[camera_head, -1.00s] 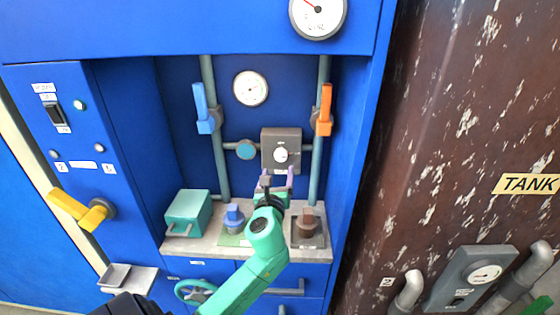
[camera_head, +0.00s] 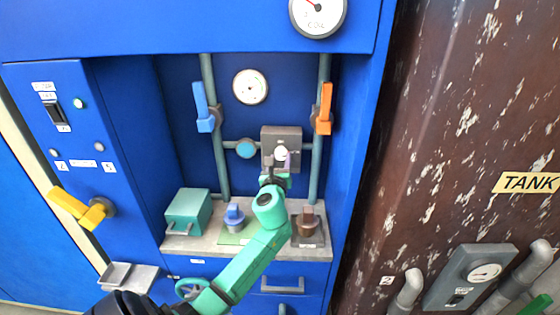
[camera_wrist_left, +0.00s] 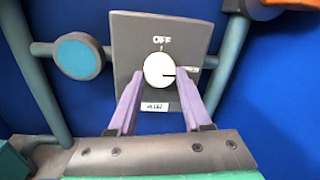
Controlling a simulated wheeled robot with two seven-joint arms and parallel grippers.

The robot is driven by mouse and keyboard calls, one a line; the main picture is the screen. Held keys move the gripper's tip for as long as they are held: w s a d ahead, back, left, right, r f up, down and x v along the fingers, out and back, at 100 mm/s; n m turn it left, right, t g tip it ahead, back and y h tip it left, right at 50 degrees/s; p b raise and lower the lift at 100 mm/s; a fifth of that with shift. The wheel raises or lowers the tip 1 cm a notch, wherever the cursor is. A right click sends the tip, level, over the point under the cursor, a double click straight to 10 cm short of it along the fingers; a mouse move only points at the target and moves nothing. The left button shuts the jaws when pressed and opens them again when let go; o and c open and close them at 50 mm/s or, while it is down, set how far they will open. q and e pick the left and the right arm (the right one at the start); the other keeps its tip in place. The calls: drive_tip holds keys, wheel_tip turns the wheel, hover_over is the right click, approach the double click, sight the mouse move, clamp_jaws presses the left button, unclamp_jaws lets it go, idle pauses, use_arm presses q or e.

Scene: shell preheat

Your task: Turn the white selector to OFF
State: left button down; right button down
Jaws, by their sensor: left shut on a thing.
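The white selector (camera_head: 280,153) is a round knob on a grey panel (camera_head: 270,137) on the back wall of the blue recess. My right gripper is not in view.
A blue lever (camera_head: 203,108) and an orange lever (camera_head: 324,109) sit on pipes either side of the panel. A teal box (camera_head: 187,211), a blue knob (camera_head: 234,216) and a brown knob (camera_head: 307,221) stand on the ledge below. A gauge (camera_head: 250,87) is above.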

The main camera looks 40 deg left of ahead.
use_arm(q)
drive_tip(key=n+b, duration=0.2)
drive_tip(key=n, duration=0.2)
drive_tip(key=shift+f, duration=0.2)
drive_tip(key=n+b, duration=0.2)
drive_tip(key=n, duration=0.3)
drive_tip(key=shift+w+d+y, duration=0.1)
drive_tip(key=shift+y, duration=0.2)
drive_tip(key=n+b, duration=0.2)
drive_tip(key=n, duration=0.3)
drive_tip(key=shift+n+y+b, duration=0.3)
drive_tip(key=shift+n+b, duration=0.1)
drive_tip(key=shift+d+r+n+b, duration=0.15)
drive_tip(key=shift+n+b, duration=0.6)
drive_tip(key=shift+n, duration=1.15)
drive_tip(key=shift+c, duration=1.7)
unclamp_jaws()
drive_tip(key=shift+r, duration=0.1)
